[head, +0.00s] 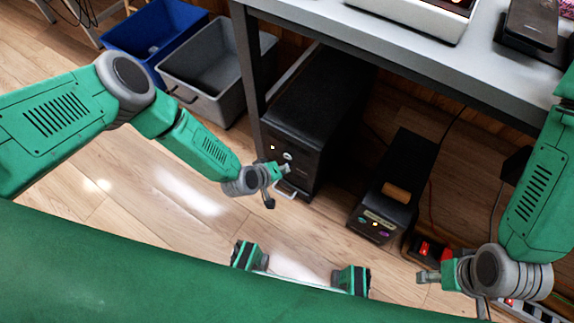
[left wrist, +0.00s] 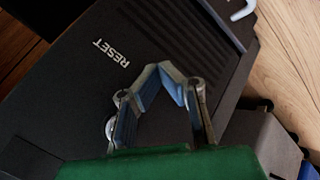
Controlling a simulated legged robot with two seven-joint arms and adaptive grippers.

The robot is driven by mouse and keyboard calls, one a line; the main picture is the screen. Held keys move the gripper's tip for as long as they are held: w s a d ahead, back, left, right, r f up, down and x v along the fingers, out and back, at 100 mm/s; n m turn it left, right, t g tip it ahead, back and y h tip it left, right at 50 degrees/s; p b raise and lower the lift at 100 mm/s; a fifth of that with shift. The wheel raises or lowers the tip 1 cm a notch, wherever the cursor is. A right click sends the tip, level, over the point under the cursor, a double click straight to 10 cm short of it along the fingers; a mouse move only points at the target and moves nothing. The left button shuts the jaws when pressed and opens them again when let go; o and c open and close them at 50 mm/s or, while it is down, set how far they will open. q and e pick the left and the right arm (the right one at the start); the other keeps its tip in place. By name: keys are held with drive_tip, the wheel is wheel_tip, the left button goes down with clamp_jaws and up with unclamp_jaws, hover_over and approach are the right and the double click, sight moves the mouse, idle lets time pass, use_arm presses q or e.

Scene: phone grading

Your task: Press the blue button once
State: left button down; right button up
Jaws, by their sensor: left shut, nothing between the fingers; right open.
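A black computer tower (head: 292,135) stands under the table, with a small round pale button (head: 287,156) on its front. I cannot make out a clearly blue button. My left gripper (head: 286,169) is shut and empty, close in front of the tower's front just below that button. In the left wrist view my left gripper (left wrist: 168,72) has its fingertips together over the dark panel (left wrist: 75,85), beside the word RESET. My right gripper (head: 426,277) is open and empty at the lower right.
A black box (head: 404,165) with small lit buttons stands right of the tower. A red-lit switch (head: 428,250) lies near it. Grey (head: 207,75) and blue (head: 145,38) bins stand at the upper left. The table edge (head: 400,62) overhangs the tower. The wooden floor at left is clear.

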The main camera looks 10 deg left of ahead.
use_arm(q)
drive_tip(key=shift+s+a, duration=0.35)
drive_tip(key=shift+s, duration=0.45)
drive_tip(key=shift+s+p, duration=0.1)
drive_tip(key=shift+p, duration=0.2)
drive_tip(key=shift+s+a+p, duration=0.25)
drive_tip(key=shift+s+a, duration=0.05)
drive_tip(key=shift+s, duration=0.45)
drive_tip(key=shift+s+a+p, duration=0.2)
drive_tip(key=shift+s+a, duration=0.05)
drive_tip(key=shift+s, duration=0.5)
drive_tip(key=shift+s+a+p, duration=0.25)
drive_tip(key=shift+s+a, duration=0.05)
drive_tip(key=shift+s, duration=0.45)
